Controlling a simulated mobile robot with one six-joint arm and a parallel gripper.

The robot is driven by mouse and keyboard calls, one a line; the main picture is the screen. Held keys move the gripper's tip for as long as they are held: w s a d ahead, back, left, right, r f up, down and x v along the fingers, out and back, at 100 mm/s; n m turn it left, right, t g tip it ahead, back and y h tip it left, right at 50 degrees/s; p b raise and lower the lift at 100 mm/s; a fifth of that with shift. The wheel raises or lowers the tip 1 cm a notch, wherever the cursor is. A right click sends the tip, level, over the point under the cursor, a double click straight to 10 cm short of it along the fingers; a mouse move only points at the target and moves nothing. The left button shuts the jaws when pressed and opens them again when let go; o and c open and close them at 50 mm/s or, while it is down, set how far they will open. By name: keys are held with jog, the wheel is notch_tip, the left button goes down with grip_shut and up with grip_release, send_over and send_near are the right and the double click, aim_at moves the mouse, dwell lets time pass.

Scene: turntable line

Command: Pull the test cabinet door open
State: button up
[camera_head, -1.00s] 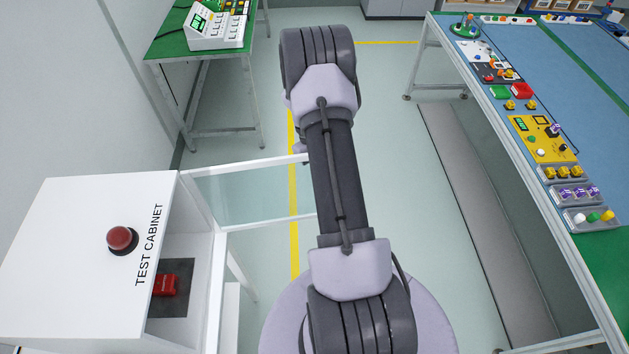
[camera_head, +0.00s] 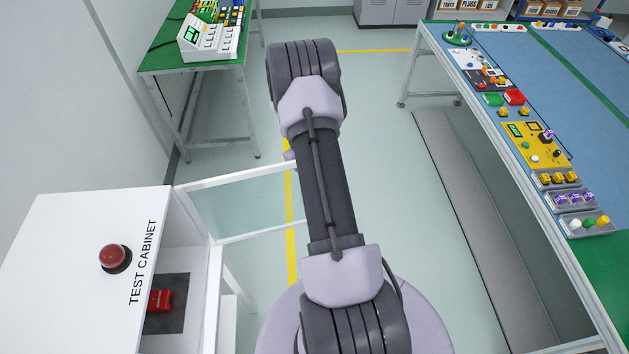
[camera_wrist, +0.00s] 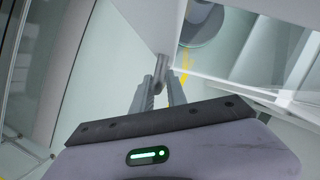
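The white test cabinet (camera_head: 75,225) stands at the lower left in the head view. Its door (camera_head: 238,204), a clear pane in a white frame, stands wide open, swung out from the cabinet's far front corner toward my arm. The door's free end is hidden behind my arm. In the wrist view my gripper (camera_wrist: 160,84) has its fingers close around a grey bar, the door handle (camera_wrist: 160,67), and looks shut on it. The head view does not show my gripper.
A red push button (camera_head: 115,258) sits on the cabinet top, and a red item (camera_head: 160,300) lies inside. A green table (camera_head: 190,62) with instruments stands at the back left. A long blue-topped workbench (camera_head: 545,95) is at right. Open floor lies between.

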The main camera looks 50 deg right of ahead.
jog(key=p+v, duration=0.3)
jog(key=v, duration=1.4)
jog(key=shift+r, duration=0.2)
jog(key=shift+w, duration=0.15)
